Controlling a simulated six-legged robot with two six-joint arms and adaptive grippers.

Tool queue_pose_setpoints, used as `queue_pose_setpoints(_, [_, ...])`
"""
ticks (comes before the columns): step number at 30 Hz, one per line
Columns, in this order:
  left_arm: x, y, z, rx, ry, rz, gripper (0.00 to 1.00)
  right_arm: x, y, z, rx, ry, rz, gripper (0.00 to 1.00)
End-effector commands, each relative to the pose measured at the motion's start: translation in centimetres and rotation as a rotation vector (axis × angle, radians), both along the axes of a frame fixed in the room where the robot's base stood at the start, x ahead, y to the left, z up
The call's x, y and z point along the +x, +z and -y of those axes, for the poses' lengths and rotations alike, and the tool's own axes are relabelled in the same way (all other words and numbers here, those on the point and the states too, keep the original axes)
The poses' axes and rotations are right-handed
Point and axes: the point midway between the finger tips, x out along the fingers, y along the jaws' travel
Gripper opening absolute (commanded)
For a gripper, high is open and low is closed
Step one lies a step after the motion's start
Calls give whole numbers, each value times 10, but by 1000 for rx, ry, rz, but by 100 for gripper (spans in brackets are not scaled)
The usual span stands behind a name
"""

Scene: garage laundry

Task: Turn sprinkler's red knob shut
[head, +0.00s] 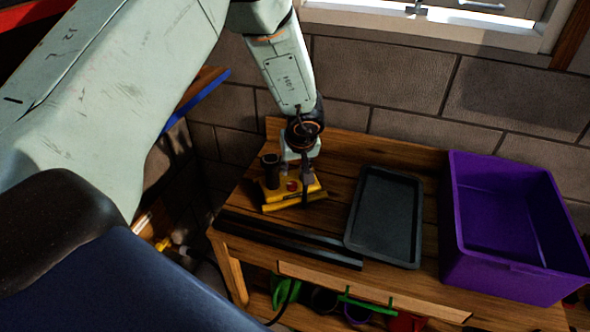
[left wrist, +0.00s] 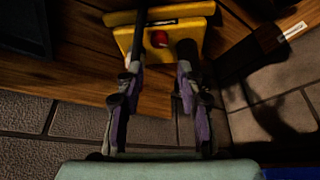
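The yellow sprinkler (head: 312,197) sits on the wooden bench below my left gripper. It also shows at the top of the left wrist view (left wrist: 190,11). Its small red knob (head: 292,186) faces up and shows clearly in the left wrist view (left wrist: 158,38). My left gripper (head: 297,180) points down over the sprinkler. In the left wrist view its two fingers (left wrist: 161,58) are spread, with the knob in line with the gap between them. I see no clear contact with the knob. My right gripper is in neither view.
The wooden bench (head: 335,155) stands against a block wall. Black bars (head: 290,240) lie along its front. A dark tray (head: 386,217) lies right of the sprinkler, then a purple bin (head: 500,265). Green tools (head: 285,290) show below. A dark upright piece (head: 270,172) stands close left of the knob.

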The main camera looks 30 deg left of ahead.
Motion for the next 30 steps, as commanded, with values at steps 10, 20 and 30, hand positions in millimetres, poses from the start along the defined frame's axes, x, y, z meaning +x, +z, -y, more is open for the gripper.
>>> queue_pose_setpoints(10, [12,-53,-16,-1,3,-4,37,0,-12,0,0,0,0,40])
queue_pose_setpoints(20, [24,-90,-27,-1,4,-2,37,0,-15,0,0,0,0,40])
queue_pose_setpoints(30, [26,-95,-29,-1,3,-2,37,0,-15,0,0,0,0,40])
